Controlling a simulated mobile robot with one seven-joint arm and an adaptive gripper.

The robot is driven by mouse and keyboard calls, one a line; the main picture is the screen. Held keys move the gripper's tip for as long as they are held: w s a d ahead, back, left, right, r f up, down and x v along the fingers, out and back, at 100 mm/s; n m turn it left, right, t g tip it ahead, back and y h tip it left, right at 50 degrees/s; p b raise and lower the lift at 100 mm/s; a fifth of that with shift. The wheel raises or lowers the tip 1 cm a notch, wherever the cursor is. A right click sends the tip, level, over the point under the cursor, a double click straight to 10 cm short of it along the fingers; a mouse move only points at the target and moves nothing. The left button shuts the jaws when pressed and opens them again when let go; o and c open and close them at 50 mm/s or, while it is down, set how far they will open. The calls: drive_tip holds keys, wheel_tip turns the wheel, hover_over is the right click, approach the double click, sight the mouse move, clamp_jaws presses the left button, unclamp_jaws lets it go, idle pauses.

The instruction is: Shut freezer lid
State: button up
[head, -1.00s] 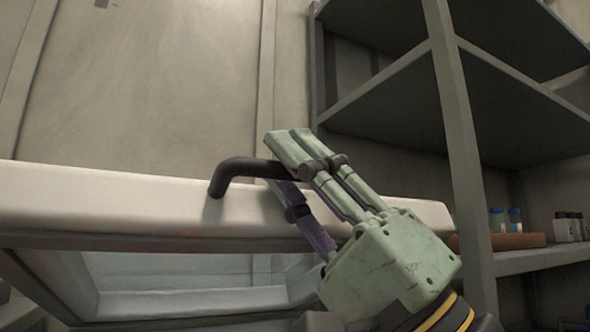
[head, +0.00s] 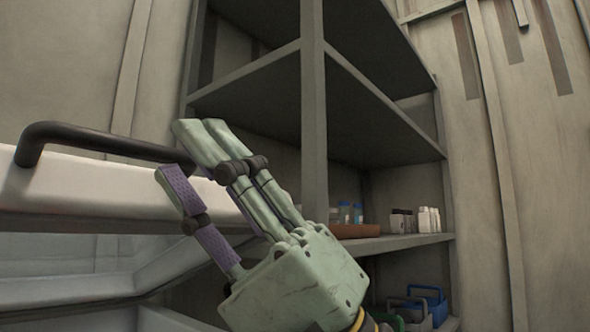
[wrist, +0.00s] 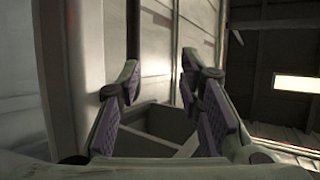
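The freezer lid (head: 90,196) is a thick white slab at the left of the head view. It stands raised, with the pale freezer interior (head: 75,255) showing below it. A black bar handle (head: 90,138) is on the lid's front; its right end is hidden behind my fingers. My gripper (head: 181,152) is by that right end, its pale green and purple fingers spread. In the wrist view my gripper (wrist: 160,75) shows its fingers apart with nothing between them. A pale upright band at left there may be the lid.
A grey metal shelf rack (head: 314,120) stands right behind my gripper. It holds a brown tray (head: 355,231), small bottles (head: 428,220) and, lower down, a blue-handled box (head: 428,300). A panelled wall (head: 500,150) closes the right side.

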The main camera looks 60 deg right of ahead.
drive_tip(key=s+d, duration=0.3)
drive_tip(key=s, duration=0.3)
drive_tip(key=shift+s, duration=0.35)
drive_tip(key=shift+d, duration=0.1)
